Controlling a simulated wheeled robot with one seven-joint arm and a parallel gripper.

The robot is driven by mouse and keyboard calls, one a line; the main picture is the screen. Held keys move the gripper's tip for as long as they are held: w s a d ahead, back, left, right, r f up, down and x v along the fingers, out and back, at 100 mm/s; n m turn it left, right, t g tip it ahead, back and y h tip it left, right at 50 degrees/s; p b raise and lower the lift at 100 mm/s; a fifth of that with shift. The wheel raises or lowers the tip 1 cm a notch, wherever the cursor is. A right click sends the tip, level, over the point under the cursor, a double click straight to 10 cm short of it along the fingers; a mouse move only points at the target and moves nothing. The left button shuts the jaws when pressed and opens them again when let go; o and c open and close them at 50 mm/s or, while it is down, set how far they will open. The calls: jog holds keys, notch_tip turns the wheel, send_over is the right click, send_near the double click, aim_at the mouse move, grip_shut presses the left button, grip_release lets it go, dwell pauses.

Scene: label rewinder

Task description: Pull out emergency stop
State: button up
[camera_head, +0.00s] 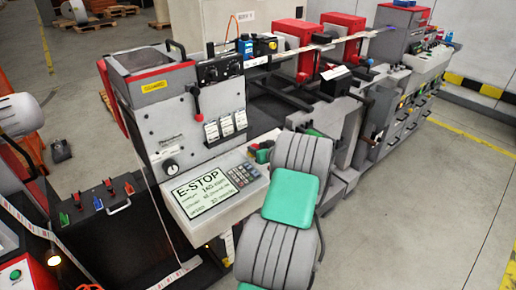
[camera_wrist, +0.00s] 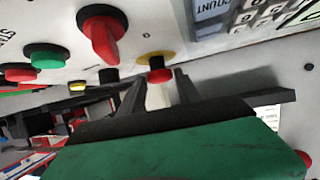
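The emergency stop (camera_wrist: 158,75) is a red mushroom button on a yellow ring, low on the pale control panel (camera_wrist: 230,65) in the wrist view. My gripper (camera_wrist: 159,88) points at it, with one dark finger on each side. The fingers are apart, with visible gaps beside the red head. I cannot tell whether the tips reach around the head or stop just short of it. In the head view, my grey and green arm hides the gripper and the emergency stop. The panel's screen (camera_head: 206,189) there reads "E-STOP".
A red rotary knob (camera_wrist: 103,38), a green button (camera_wrist: 45,57) and a red button (camera_wrist: 20,72) sit to the left of the emergency stop. The keypad (camera_wrist: 270,15) is at upper right. Open floor (camera_head: 430,190) lies right of the machine.

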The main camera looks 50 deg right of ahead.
grip_shut()
dwell(1.0)
